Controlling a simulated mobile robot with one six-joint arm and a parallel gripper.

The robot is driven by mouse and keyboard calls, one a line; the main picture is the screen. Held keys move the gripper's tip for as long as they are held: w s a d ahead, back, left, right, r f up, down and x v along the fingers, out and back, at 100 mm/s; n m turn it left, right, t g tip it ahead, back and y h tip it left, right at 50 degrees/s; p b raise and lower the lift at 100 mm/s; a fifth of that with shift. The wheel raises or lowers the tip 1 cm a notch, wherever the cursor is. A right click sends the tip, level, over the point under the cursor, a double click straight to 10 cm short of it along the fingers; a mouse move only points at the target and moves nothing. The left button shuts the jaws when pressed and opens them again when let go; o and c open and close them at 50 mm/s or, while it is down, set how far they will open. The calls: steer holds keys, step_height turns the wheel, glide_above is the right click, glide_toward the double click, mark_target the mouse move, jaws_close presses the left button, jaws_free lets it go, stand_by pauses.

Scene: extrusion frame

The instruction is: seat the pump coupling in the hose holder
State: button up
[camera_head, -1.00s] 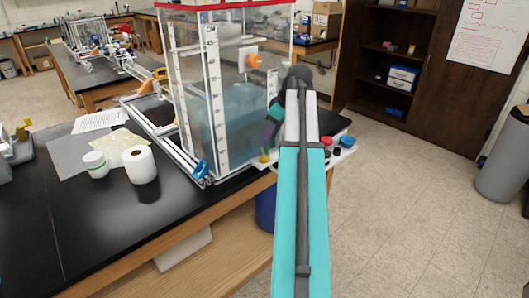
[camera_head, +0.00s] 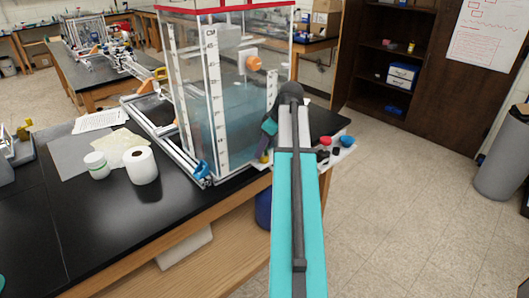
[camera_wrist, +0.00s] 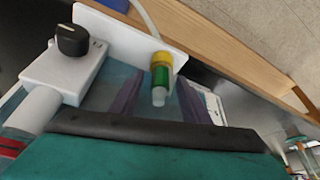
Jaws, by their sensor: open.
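The pump coupling, a green and yellow piece with a pale tip (camera_wrist: 161,78), stands against the edge of a white plate (camera_wrist: 128,28) in the wrist view. A pale hose (camera_wrist: 146,15) runs behind it. I cannot tell whether the plate is the hose holder, or whether the coupling is seated. My gripper (camera_wrist: 158,100) is open, its purple fingers apart on either side of the coupling in the picture; contact is not visible. In the head view my gripper (camera_head: 266,143) is partly hidden by my arm, at the tank's right side, near a small yellow spot.
A white box with a black knob (camera_wrist: 72,42) is left of the coupling. A tall water tank (camera_head: 225,95) stands beside my gripper. A paper roll (camera_head: 141,165) stands left.

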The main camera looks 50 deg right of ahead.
stand_by(0.4)
jaws_close()
steer(key=shift+r, duration=0.2)
steer(key=shift+r+b, duration=0.65)
steer(key=shift+r, duration=0.7)
steer(key=shift+s+r, duration=0.15)
steer(key=shift+r, duration=0.1)
steer(key=s+d+r+b, duration=0.1)
steer(key=s+b, duration=0.2)
steer(key=s, duration=1.2)
steer(key=shift+s+r, duration=0.25)
steer(key=shift+s, duration=0.1)
steer(key=shift+d, duration=0.1)
